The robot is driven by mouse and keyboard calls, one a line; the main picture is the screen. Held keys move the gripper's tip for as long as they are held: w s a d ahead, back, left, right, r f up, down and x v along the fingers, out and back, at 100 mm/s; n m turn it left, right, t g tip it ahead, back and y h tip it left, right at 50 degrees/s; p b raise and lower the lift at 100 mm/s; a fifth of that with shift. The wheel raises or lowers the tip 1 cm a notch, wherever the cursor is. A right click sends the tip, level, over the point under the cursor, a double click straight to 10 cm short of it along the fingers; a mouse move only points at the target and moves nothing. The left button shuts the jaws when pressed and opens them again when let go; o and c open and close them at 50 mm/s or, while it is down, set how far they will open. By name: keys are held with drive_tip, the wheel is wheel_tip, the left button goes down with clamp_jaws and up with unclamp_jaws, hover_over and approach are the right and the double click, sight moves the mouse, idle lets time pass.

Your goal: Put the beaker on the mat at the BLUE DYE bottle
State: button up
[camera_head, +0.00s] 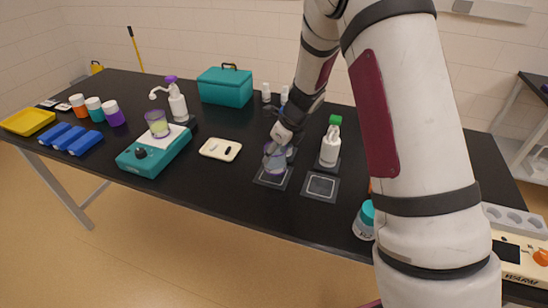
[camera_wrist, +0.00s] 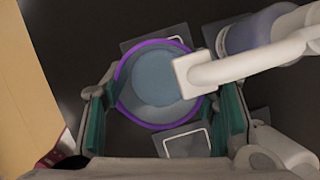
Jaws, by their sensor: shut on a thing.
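The clear beaker (camera_head: 275,163) has a purple rim, and its inside looks pale blue in the wrist view (camera_wrist: 150,82). My gripper (camera_head: 278,145) is shut around the beaker, with green fingers on both sides in the wrist view (camera_wrist: 165,100). The beaker is over a dark mat (camera_head: 272,180) with a pale outline; I cannot tell whether it touches it. A bluish bottle (camera_wrist: 255,32) is beside the beaker, its white spout (camera_wrist: 215,72) reaching over the rim. In the head view my arm largely hides this bottle. I cannot read its label.
A green-capped white bottle (camera_head: 330,148) stands behind an empty mat (camera_head: 320,187) to the right. A teal-lidded jar (camera_head: 364,222) is near the front edge.

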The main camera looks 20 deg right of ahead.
drive_tip(key=shift+w, duration=0.55)
wheel_tip(320, 180, down, 2)
drive_tip(key=shift+s+f+p, duration=0.1)
drive_tip(key=shift+p, duration=0.2)
drive_tip(key=shift+f, duration=0.65)
drive_tip(key=shift+f, duration=0.2)
drive_tip(key=o, duration=1.6)
